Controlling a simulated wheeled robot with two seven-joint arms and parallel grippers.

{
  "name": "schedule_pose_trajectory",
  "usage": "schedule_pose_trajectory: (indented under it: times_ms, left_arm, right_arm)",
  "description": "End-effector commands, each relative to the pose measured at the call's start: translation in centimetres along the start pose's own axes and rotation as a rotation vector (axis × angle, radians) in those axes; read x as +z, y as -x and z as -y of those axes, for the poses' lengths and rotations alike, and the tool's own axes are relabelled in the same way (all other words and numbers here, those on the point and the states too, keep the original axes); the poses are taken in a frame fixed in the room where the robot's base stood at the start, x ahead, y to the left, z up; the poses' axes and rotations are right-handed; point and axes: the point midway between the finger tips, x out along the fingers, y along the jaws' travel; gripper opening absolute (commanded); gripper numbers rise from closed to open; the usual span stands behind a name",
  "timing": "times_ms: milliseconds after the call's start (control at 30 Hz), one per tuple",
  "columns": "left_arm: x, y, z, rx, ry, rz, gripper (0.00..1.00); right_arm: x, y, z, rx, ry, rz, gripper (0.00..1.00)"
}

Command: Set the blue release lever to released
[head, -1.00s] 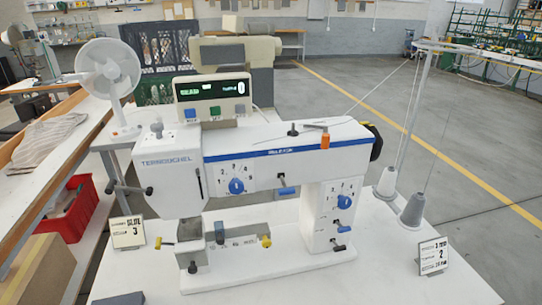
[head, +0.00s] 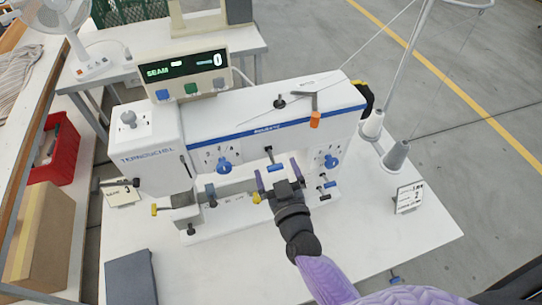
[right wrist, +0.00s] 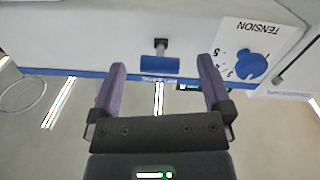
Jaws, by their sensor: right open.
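A blue lever (head: 275,167) on a short dark stalk sits on the front of the white sewing machine (head: 260,120), right of a blue dial. In the right wrist view the same lever (right wrist: 160,65) shows as a blue bar between my fingertips, just beyond them and apart from both. My right gripper (head: 278,173) has purple fingers, spread and empty, pointing at the machine front; it also shows in the right wrist view (right wrist: 162,66). No released mark is readable at the lever. My left gripper is not in view.
Left of the lever is a blue dial (head: 223,166), marked TENSION in the right wrist view (right wrist: 251,65). Another blue dial (head: 331,160) and small levers are to the right. Thread cones (head: 396,155) stand at right.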

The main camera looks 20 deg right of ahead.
Motion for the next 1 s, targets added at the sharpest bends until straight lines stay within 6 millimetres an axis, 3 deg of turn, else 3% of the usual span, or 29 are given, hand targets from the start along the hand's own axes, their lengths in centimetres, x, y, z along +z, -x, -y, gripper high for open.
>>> schedule_pose_trajectory:
  times_ms: [200,533,933,1000]
  left_arm:
    - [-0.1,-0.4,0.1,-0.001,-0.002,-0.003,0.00]
    - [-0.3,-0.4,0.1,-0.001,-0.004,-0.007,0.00]
    - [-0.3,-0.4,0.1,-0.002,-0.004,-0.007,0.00]
    - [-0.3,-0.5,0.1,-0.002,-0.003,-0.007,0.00]
  right_arm:
    - [0.1,-2.9,0.0,0.000,0.000,0.000,1.00]
    - [0.0,-3.4,0.0,-0.001,-0.001,0.002,1.00]
    - [0.0,-3.4,0.0,-0.002,-0.001,0.002,0.15]
    - [0.1,-3.4,0.1,-0.001,-0.001,-0.001,0.13]
